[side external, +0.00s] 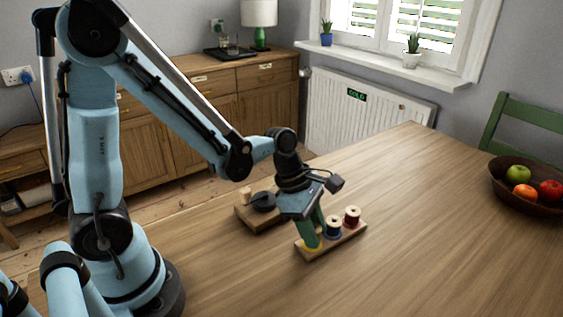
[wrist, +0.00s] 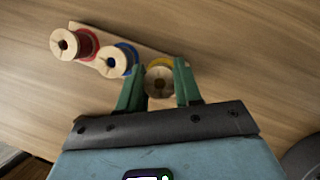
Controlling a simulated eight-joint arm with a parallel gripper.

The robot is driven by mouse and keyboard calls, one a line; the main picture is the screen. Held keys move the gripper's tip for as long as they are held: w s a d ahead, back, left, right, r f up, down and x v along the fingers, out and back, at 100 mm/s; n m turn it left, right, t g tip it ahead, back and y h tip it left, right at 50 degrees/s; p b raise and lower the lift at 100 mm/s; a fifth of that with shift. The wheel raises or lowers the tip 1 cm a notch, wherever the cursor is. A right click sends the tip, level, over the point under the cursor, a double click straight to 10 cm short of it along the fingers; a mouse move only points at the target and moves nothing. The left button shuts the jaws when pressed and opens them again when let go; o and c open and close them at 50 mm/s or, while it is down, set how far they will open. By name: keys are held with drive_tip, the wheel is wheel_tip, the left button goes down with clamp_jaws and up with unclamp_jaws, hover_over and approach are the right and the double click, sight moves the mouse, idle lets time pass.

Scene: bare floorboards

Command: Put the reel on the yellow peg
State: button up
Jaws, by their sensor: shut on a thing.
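My gripper (wrist: 160,85) has green fingers shut on a pale wooden reel (wrist: 159,83) in the wrist view. In the side view my gripper (side external: 312,238) points down at the near left end of a wooden board (side external: 331,243). Yellow (side external: 314,247) shows by the fingertips at that end, and the yellow peg itself is hidden. The held reel is at or over that end; I cannot tell whether it is fully down on the peg.
A wooden block (side external: 247,217) with a dark round part (side external: 262,201) stands just behind my gripper. A fruit bowl (side external: 528,192) is far off at the right edge. The tabletop (side external: 430,220) between the board and the bowl is clear.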

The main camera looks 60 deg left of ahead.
drive_tip(key=shift+f, duration=0.45)
idle(0.3)
drive_tip(key=o, duration=1.2)
drive_tip(key=shift+r, duration=0.15)
drive_tip(key=shift+r, duration=3.35)
